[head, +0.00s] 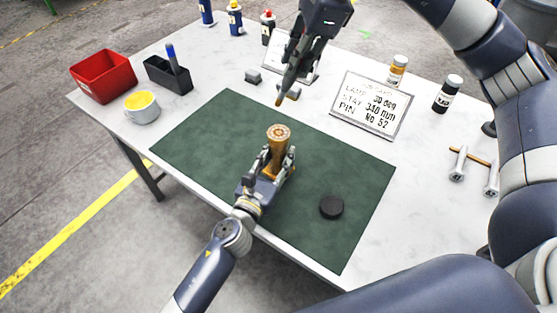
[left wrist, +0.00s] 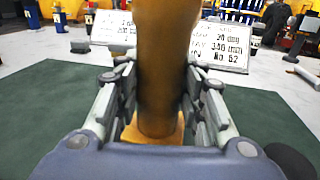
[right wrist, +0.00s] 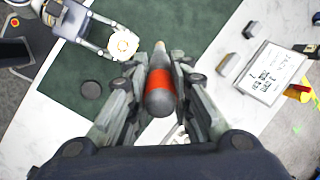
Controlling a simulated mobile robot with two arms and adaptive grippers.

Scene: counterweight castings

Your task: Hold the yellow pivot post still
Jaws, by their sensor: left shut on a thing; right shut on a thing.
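The yellow pivot post (head: 279,142) stands upright on the green mat, its round patterned top uncovered. My left gripper (head: 270,168) is shut on its lower part from the front. In the left wrist view the post (left wrist: 160,70) fills the space between the fingers, above a yellow base (left wrist: 150,132). My right gripper (head: 289,84) is above and behind the post, pointing down, shut on a dark grey tool with an orange-red band (right wrist: 160,80). The tool's brownish tip (head: 279,101) is apart from the post. The post's top (right wrist: 123,45) also shows in the right wrist view.
On the green mat (head: 210,125) lies a black puck (head: 332,207). Behind are a lettered card (head: 368,104), small grey blocks (head: 253,77) and several bottles. Hammers (head: 459,165) lie right.

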